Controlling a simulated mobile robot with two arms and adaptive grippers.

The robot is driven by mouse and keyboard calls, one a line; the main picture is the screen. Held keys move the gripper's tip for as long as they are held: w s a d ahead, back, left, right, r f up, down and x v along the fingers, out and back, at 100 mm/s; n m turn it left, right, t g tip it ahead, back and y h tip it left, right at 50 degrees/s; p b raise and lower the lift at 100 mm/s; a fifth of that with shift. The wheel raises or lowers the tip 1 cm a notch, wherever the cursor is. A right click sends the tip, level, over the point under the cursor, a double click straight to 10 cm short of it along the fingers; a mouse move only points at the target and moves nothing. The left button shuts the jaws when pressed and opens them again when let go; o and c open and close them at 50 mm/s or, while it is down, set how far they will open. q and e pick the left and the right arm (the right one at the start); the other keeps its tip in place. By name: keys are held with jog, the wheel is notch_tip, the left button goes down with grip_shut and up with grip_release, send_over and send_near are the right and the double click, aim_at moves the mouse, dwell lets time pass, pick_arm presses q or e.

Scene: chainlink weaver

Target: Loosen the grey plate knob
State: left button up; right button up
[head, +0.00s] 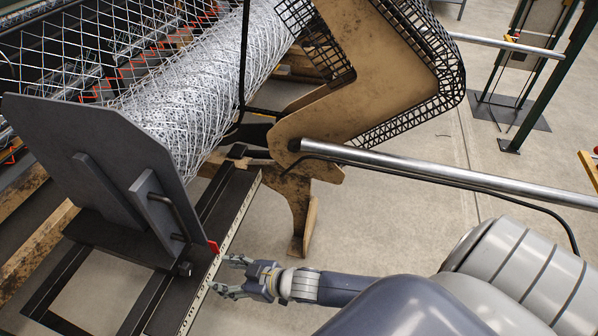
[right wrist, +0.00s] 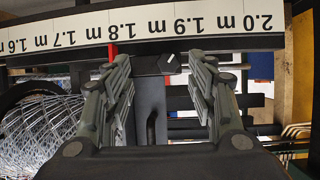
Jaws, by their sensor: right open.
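The grey plate (head: 90,160) stands upright on a dark rail frame at the left, with a handle on its bracket. The plate knob (head: 184,268) is a small dark knob low at the plate's foot, beside the rail. In the right wrist view it is a dark hexagonal knob (right wrist: 171,63) with a white line on its face. My right gripper (head: 229,277) is open and empty, just right of the scale edge and pointing left. In the right wrist view its fingertips (right wrist: 160,66) stand either side of the knob, apart from it. My left gripper is not in view.
A scale strip (right wrist: 225,24) runs along the rail, with a red pointer (head: 213,246) near 1.8 m. A roll of wire mesh (head: 200,90) lies behind the plate. A steel bar (head: 450,175) crosses above my right arm.

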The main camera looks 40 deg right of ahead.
jog(key=s+d+f+m+g+h, duration=0.2)
jog(key=s+d+f+g+h, duration=0.1)
jog(key=s+f, duration=0.4)
jog(key=s+d+f+m+g+h+b, duration=0.1)
jog(key=s+d+f+m+g+h, duration=0.1)
jog(key=s+f, duration=0.6)
jog(key=shift+s+d+g+h, duration=0.7)
jog(key=shift+s+d+g, duration=0.6)
jog(key=shift+d, duration=0.55)
